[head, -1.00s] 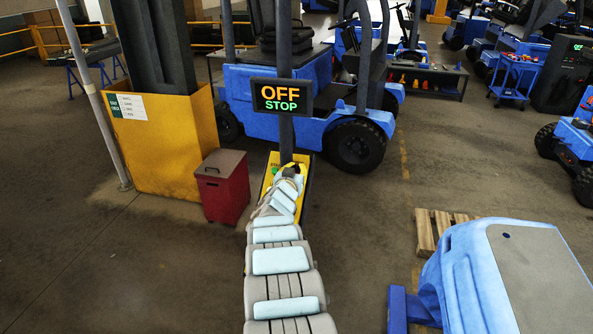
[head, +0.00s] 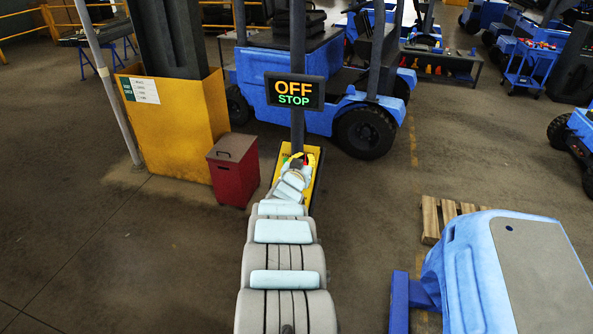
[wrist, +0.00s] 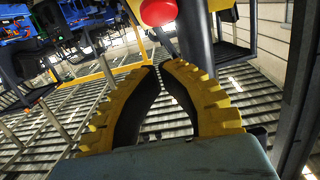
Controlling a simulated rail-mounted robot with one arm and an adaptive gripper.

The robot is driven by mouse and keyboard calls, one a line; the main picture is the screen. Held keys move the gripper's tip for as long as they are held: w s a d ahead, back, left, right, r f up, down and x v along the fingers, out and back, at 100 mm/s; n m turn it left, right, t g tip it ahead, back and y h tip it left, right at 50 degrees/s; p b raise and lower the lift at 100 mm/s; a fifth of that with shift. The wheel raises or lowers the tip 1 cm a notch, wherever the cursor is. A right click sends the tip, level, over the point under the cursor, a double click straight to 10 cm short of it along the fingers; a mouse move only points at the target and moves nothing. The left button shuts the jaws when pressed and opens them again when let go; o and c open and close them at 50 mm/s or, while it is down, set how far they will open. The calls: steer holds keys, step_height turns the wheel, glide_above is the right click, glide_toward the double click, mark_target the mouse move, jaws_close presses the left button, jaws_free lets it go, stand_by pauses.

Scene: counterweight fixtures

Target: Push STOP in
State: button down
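The red round STOP button (wrist: 158,11) shows at the top of the wrist view, cut by the frame edge. My gripper (wrist: 162,65) has yellow fingers with black inner pads. Its tips are brought nearly together, with nothing between them, and they point toward the button from just below it in the picture. I see no contact. In the head view, my arm reaches to the yellow control box (head: 314,182) on the post, and its end hides most of the box front and the button. The display (head: 294,92) above reads OFF in orange and STOP in green.
A red lidded bin (head: 233,170) and a yellow column guard (head: 175,130) stand left of the box. A blue forklift (head: 290,65) is behind it. A blue machine (head: 500,270) and a wooden pallet (head: 431,218) are at right. Floor between is clear.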

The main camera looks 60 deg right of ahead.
steer(key=p+v, duration=0.2)
steer(key=v, duration=0.6)
steer(key=shift+w+a+p, duration=0.15)
steer(key=shift+a+p, duration=0.05)
steer(key=shift+p, duration=0.2)
stand_by(0.4)
stand_by(0.6)
